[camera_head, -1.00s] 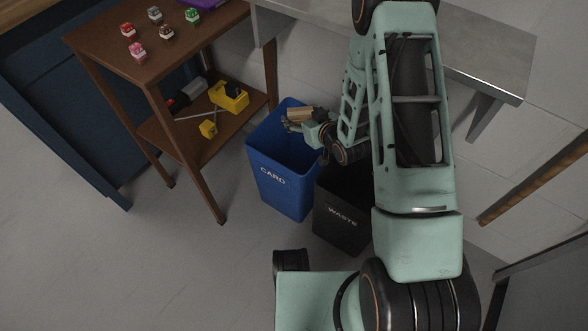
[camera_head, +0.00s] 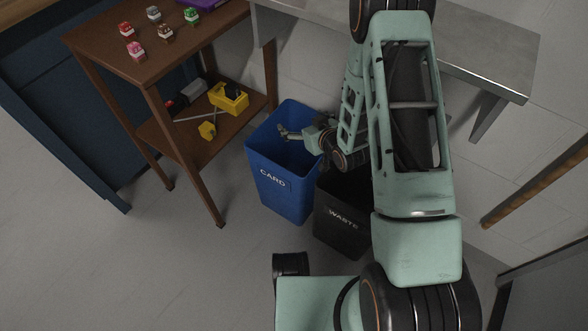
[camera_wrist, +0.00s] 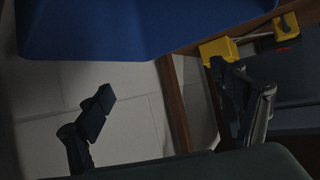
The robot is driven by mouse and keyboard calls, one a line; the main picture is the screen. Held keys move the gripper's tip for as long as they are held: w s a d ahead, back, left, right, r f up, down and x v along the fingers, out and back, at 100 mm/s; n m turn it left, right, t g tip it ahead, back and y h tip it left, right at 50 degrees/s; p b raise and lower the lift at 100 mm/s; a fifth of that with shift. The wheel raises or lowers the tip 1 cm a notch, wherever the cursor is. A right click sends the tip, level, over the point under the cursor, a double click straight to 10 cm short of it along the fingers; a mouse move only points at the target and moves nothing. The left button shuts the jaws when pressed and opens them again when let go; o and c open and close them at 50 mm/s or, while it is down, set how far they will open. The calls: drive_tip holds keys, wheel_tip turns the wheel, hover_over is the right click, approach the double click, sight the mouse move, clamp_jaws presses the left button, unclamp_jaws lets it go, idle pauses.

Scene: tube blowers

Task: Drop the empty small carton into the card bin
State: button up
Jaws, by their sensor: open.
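The blue card bin (camera_head: 272,182), marked CARD, stands on the floor to the right of the wooden shelf unit. My gripper (camera_head: 284,132) is over the bin's open top and holds nothing. In the wrist view my gripper (camera_wrist: 164,82) shows its two fingers spread wide apart with nothing between them. The blue bin (camera_wrist: 140,25) fills the top of the wrist view. The small carton is not visible now in either view. The bin's floor is hidden from the head camera.
A black waste bin (camera_head: 340,218) stands right beside the card bin. The wooden shelf unit (camera_head: 150,98) holds several small coloured items on top and a yellow container (camera_head: 229,98) below. A grey bench (camera_head: 485,55) is at the right. Floor at front left is clear.

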drive_tip(key=v, duration=1.2)
drive_tip(key=shift+w+d, duration=0.1)
